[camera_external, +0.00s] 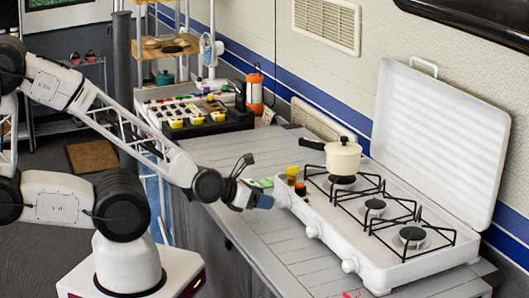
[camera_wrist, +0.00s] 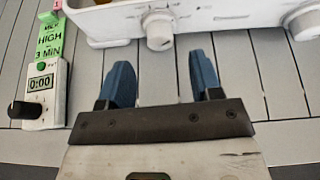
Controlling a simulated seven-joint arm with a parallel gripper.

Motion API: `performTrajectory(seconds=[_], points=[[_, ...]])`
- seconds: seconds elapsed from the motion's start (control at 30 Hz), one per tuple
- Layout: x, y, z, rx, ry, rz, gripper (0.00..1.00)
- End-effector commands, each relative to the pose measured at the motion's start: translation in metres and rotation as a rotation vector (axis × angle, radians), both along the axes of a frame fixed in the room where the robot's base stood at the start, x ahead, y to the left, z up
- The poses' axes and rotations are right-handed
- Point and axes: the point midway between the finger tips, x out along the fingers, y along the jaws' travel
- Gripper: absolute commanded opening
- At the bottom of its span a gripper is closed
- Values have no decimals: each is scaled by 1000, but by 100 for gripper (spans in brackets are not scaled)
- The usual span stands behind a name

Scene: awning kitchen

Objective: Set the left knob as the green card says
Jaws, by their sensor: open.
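The green card (camera_wrist: 50,45) stands at the left of the wrist view and reads "HIGH" and "3 MIN"; its top line is not clear. A white timer (camera_wrist: 41,95) below it shows 0:00 and has a black knob. A white left knob (camera_wrist: 158,30) sits on the stove front, ahead of my gripper (camera_wrist: 161,65). The two blue fingers are apart and empty, with the knob beyond the gap and not touched. In the external view my gripper (camera_external: 262,201) is beside the stove's left end, partly covering that area. The knob's setting cannot be told.
The white stove (camera_external: 330,240) has an upright lid (camera_external: 440,140) and more knobs, one at middle (camera_external: 313,231) and one at right (camera_external: 349,265). A cream pot (camera_external: 342,158) stands on the left burner. Small jars (camera_external: 292,172) are near the gripper. Counter in front is narrow.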

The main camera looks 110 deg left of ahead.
Motion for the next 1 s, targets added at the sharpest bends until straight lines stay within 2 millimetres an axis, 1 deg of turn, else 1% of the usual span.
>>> performTrajectory(seconds=[0.2, 0.4, 0.8, 1.0], points=[[-12, -13, 8, 0, 0, -1, 59], [-16, -17, 10, 1, 1, -2, 59], [-17, -17, 11, -2, -2, 3, 59], [-20, -10, 14, -28, -35, 58, 59]])
